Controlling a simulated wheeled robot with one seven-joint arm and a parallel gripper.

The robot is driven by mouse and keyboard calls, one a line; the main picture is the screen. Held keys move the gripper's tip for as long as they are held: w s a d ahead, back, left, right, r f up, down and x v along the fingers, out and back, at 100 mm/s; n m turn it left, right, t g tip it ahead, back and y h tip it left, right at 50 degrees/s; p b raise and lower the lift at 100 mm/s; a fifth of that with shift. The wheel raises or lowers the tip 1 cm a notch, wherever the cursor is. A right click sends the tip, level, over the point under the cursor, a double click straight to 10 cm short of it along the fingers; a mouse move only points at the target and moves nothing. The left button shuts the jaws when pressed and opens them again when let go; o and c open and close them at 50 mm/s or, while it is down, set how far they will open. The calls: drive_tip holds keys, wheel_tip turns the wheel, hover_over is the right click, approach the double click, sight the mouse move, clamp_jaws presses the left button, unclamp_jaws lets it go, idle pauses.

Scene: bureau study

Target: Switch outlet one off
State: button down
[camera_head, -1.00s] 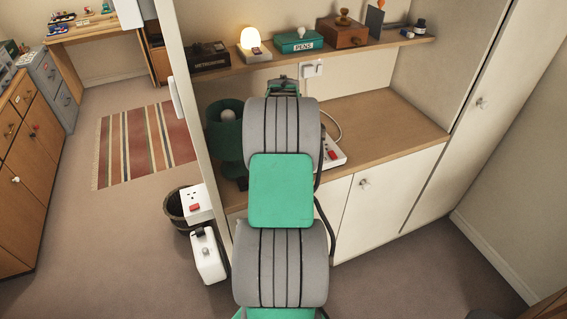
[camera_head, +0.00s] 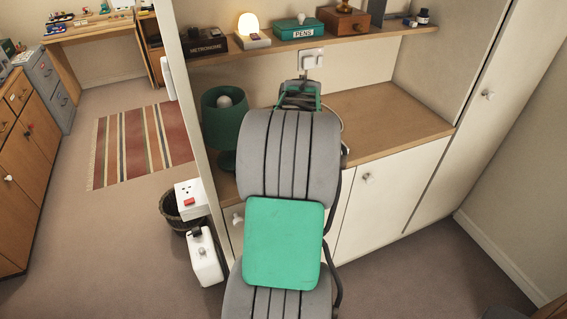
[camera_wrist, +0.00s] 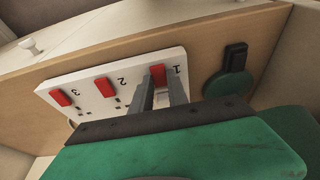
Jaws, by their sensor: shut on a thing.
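The white outlet strip (camera_wrist: 88,105) lies on the wooden counter in the wrist view. Three red rocker switches are numbered 1, 2 and 3. Switch one (camera_wrist: 157,75) is at the right end, switch two (camera_wrist: 105,87) in the middle, and switch three (camera_wrist: 61,98) at the left. My gripper (camera_wrist: 160,90) has its two grey fingers close together, with their tips at switch one and shut on it. The fingers partly cover the switch and the socket below it. In the head view my arm hides the strip and the fingers.
A green lamp (camera_head: 225,115) stands on the counter (camera_head: 385,120) left of my arm. The counter's right part is clear.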

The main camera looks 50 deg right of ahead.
drive_tip(key=c, duration=1.3)
unclamp_jaws()
drive_tip(key=shift+r, duration=0.15)
drive_tip(key=v, duration=0.7)
drive_tip(key=shift+s+r+b, duration=0.1)
drive_tip(key=shift+r+b, duration=0.2)
